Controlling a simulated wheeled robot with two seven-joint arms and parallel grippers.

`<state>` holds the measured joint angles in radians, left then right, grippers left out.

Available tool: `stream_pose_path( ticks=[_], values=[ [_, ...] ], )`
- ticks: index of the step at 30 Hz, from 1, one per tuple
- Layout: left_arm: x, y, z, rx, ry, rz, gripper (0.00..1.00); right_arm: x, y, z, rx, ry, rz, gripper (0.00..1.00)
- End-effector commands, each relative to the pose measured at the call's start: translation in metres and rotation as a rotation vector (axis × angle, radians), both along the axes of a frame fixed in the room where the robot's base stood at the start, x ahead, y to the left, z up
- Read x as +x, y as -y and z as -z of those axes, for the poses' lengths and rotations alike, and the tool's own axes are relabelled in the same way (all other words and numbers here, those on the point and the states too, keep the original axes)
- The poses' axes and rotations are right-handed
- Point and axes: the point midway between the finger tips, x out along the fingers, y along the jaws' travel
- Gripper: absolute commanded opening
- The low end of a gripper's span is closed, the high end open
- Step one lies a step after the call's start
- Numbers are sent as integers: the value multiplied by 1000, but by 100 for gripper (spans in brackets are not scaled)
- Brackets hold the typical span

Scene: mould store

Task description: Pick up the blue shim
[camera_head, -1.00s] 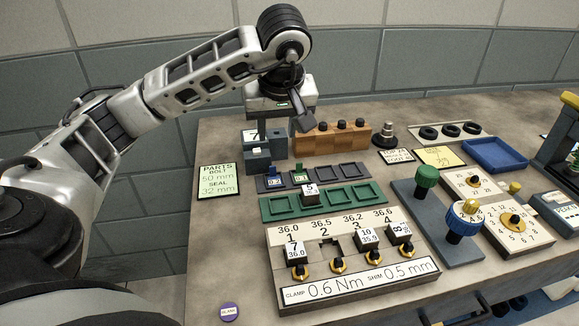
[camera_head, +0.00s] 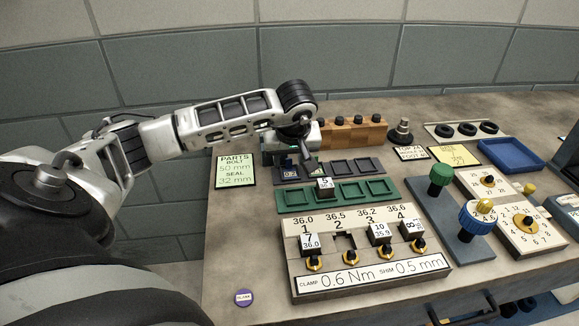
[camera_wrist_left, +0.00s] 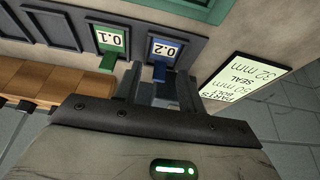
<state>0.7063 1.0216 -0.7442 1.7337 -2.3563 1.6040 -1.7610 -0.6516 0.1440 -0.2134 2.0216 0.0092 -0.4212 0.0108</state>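The blue shim (camera_wrist_left: 163,49), with a 0.2 label, stands in the leftmost slot of the dark tray (camera_head: 368,165). In the head view the shim (camera_head: 289,170) is partly hidden by my left gripper. My left gripper (camera_wrist_left: 160,78) points at the shim, with its two fingers apart, one on each side of the shim's near end. I cannot tell whether the fingers touch it. The fingertips are mostly hidden in the head view. My right gripper is in neither view.
A green shim (camera_wrist_left: 112,41), labelled 0.1, stands in the slot beside the blue one. A green tray (camera_head: 292,198) with a block marked 5 lies in front. A wooden block rack (camera_head: 352,137) stands behind. The parts card (camera_head: 235,171) lies left of the tray.

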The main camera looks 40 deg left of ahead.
Motion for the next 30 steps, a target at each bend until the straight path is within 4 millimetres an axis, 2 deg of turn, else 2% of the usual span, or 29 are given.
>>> stream_pose_path(
  ticks=[7,11,12,23,26,30],
  values=[
    [1,0,1,0,1,0,40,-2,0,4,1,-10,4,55],
    [1,-1,1,0,1,0,4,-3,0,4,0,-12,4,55],
    [1,-1,1,0,1,0,0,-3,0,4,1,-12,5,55],
    [1,-1,-1,0,2,-1,0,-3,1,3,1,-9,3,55],
    [1,-1,-6,0,3,-1,0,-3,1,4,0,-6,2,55],
    [2,-1,-24,1,7,-1,0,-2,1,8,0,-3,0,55]
  ],
)
